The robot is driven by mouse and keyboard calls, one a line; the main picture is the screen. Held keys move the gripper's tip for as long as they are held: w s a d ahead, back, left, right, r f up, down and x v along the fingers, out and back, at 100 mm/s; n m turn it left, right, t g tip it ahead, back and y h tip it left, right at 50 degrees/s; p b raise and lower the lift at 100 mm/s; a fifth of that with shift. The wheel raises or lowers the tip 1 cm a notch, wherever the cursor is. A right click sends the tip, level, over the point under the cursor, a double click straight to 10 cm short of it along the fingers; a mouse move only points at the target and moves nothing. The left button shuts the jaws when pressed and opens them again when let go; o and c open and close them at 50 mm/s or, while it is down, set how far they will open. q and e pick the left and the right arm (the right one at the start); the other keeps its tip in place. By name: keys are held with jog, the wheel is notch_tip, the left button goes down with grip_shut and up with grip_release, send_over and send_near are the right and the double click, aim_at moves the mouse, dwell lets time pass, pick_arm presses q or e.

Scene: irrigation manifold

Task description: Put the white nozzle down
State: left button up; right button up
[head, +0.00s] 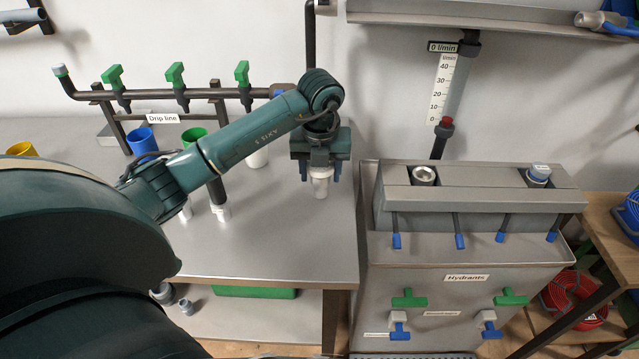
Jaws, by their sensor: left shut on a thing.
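My left gripper (320,177) points down above the right part of the grey bench (290,240). It is shut on the white nozzle (320,187), whose lower part shows below the fingers. The nozzle looks upright. I cannot tell whether its lower end touches the bench top. My right gripper is out of view.
A drip line rack with green valves (174,73) stands at the back left. Blue (141,141) and green (193,136) cups and a white one (258,157) are near it. The hydrant cabinet (470,250) stands right of the bench. Bench in front of the gripper is clear.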

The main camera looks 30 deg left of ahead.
aim_at(320, 184)
pick_arm(q)
notch_tip(320, 184, down, 3)
jog(key=shift+f, duration=0.35)
jog(key=shift+f, duration=0.1)
jog(key=o, duration=1.1)
jog(key=shift+r, duration=0.3)
jog(key=r, duration=0.4)
jog(key=s+r, duration=0.1)
jog(key=r, duration=0.6)
jog(key=shift+s+d+r, duration=0.15)
jog(key=shift+d+r, duration=0.15)
jog(key=shift+d, duration=0.1)
